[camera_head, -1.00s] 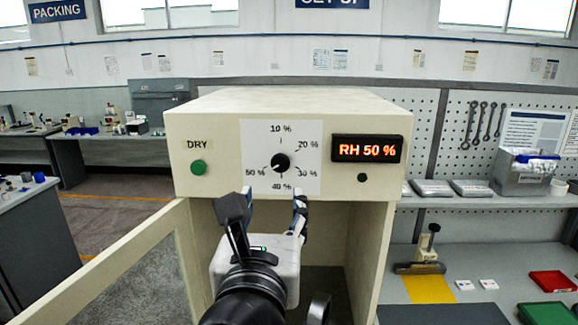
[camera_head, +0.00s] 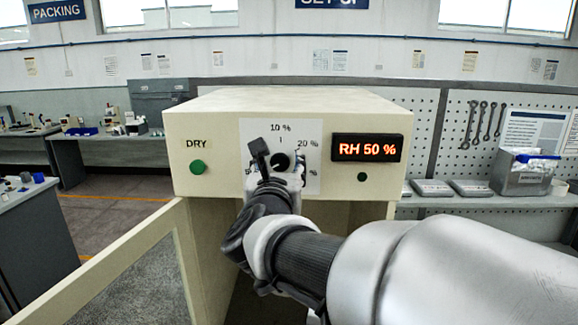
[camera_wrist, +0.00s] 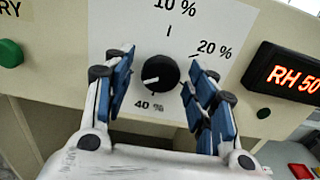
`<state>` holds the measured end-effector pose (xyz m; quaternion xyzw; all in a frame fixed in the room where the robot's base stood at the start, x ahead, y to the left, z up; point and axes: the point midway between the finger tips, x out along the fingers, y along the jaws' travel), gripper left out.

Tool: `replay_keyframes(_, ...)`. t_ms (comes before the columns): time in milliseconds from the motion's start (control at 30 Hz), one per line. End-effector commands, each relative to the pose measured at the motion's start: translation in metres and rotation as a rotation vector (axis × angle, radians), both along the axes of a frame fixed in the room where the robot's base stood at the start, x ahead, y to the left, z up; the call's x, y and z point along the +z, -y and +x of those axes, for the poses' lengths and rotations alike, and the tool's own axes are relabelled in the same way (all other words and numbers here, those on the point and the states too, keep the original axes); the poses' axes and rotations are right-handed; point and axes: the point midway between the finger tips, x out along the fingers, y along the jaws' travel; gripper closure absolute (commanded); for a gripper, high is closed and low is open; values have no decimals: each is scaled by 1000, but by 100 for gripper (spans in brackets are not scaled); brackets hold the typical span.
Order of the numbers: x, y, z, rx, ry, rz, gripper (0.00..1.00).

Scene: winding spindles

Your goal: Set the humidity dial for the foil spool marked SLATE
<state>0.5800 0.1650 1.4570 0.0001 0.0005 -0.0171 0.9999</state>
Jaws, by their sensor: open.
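The humidity dial (camera_head: 282,160) is a round black knob on a white scale plate on the cream cabinet's front. In the wrist view the dial (camera_wrist: 161,74) has its white pointer toward lower left, where a finger covers the scale; 10 %, 20 % and 40 % can be read. The red display (camera_head: 366,148) reads RH 50 %. My gripper (camera_wrist: 158,60) is open, its blue-padded fingers to the left and right of the dial with gaps showing. In the head view my gripper (camera_head: 279,164) partly covers the dial and lower scale. No spool marked SLATE can be made out.
A green button (camera_head: 198,167) under the DRY label is left of the scale. The cabinet door (camera_head: 110,265) stands open at lower left. My arm hides much of the compartment. A bench at right holds a clear bin (camera_head: 521,173) and grey flat items.

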Motion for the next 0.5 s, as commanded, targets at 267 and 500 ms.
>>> replay_keyframes(267, 1, 0, 2, 0, 1, 0, 48)
replay_keyframes(500, 0, 0, 1, 0, 1, 0, 64)
